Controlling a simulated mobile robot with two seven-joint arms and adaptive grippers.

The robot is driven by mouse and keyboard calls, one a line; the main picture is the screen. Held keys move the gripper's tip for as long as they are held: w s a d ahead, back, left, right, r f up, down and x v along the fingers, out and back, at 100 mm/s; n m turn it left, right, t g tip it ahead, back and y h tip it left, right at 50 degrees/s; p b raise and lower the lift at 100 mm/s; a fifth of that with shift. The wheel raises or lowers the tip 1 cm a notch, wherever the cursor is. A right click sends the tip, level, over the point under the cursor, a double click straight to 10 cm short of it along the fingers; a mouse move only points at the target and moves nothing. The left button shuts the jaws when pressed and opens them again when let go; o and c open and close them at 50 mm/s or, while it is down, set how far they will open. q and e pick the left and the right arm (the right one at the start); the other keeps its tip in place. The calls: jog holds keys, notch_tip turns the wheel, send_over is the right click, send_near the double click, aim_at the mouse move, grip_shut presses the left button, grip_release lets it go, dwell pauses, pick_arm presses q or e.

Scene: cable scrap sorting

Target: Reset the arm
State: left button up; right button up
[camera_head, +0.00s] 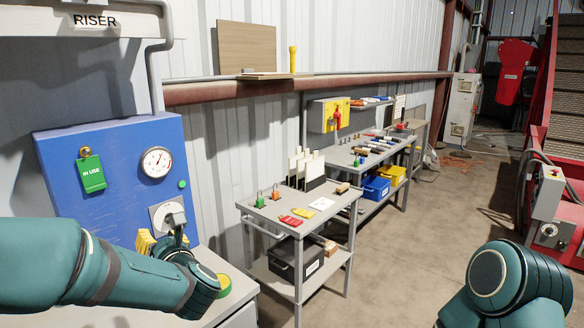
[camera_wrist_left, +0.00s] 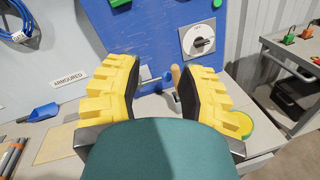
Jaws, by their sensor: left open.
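My left arm comes in from the left in the head view, and its gripper (camera_head: 158,240) is in front of the lower part of a blue panel (camera_head: 115,210). It is partly hidden behind my wrist. In the left wrist view the yellow fingers of the left gripper (camera_wrist_left: 160,82) are spread wide with nothing between them. A rotary switch (camera_wrist_left: 202,40) on the panel shows past the right finger. A small wooden handle (camera_wrist_left: 176,76) shows behind the gap. Part of my right arm shows at the lower right of the head view; its gripper is out of frame.
A round yellow-green item (camera_head: 224,286) lies on the bench beside my left wrist. A grey cart (camera_head: 270,222) with padlocks and tags stands to the right. A blue scoop (camera_wrist_left: 45,111) and an ARMOURED label (camera_wrist_left: 68,78) are at left. The floor (camera_head: 410,250) between cart and right arm is clear.

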pick_arm(q)
jog(key=s+d+f+m+g+h, duration=0.1)
jog(key=d+f+m+h, duration=0.25)
jog(key=f+m, duration=0.5)
jog(key=s+d+f+m+g+h, duration=0.2)
jog(key=d+f+m+h, duration=0.15)
jog(key=f+m, duration=0.5)
jog(key=s+d+f+m+g+h, duration=0.1)
jog(key=d+f+m+h, duration=0.4)
jog(key=f, duration=0.6)
jog(key=s+d+f+m+g+h, duration=0.1)
jog(key=s+d+f+m+g, duration=0.1)
jog(key=s+f+m, duration=0.4)
jog(key=s+d+f+m+g+h, duration=0.2)
jog(key=s+f+m+g, duration=0.3)
jog(key=s, duration=0.7)
notch_tip(320, 180, down, 2)
jog(key=d+m, duration=0.1)
jog(key=m, duration=0.3)
jog(key=shift+d+m+g, duration=0.25)
jog(key=shift+m+g, duration=0.05)
jog(key=shift+s+a, duration=0.1)
jog(key=shift+a, duration=0.1)
